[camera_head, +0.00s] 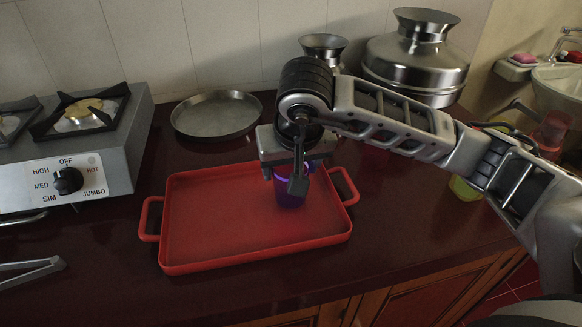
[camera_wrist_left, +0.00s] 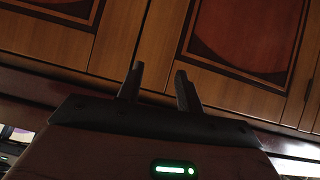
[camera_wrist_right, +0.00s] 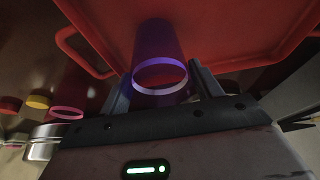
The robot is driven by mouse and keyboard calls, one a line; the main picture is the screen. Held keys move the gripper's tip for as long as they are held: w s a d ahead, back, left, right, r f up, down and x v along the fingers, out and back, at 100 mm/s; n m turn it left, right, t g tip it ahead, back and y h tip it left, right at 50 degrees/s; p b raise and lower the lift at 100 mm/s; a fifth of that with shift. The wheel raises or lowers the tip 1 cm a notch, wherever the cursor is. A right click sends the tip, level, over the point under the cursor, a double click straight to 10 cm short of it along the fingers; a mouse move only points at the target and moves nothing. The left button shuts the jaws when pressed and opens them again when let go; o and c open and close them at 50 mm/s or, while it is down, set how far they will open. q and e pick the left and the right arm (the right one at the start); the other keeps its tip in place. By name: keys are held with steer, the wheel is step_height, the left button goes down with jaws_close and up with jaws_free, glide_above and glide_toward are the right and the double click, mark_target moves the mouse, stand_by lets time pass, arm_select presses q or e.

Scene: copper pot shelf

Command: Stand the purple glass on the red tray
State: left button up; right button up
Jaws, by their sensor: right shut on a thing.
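The purple glass (camera_head: 289,195) is upright over the right half of the red tray (camera_head: 215,225) in the head view. My right gripper (camera_head: 290,181) is above the tray, shut on the glass from above. The glass (camera_wrist_right: 158,50) also shows between the fingers in the right wrist view, its rim toward the camera and the tray (camera_wrist_right: 235,30) beyond it. I cannot tell whether its base touches the tray. My left gripper (camera_wrist_left: 158,82) is open and empty in the left wrist view, facing wooden cabinet doors.
A gas stove (camera_head: 75,150) stands at the left. A round metal pan (camera_head: 216,115) lies behind the tray, with metal pots (camera_head: 418,65) at the back right. Metal tongs (camera_head: 30,270) lie at the left edge. The tray's left half is clear.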

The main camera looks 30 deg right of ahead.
steer(key=shift+f, duration=0.4)
steer(key=shift+f, duration=0.15)
steer(key=o, duration=0.6)
steer(key=shift+f+b, duration=0.1)
steer(key=shift+b, duration=0.25)
steer(key=o, duration=0.4)
steer(key=shift+o, duration=0.2)
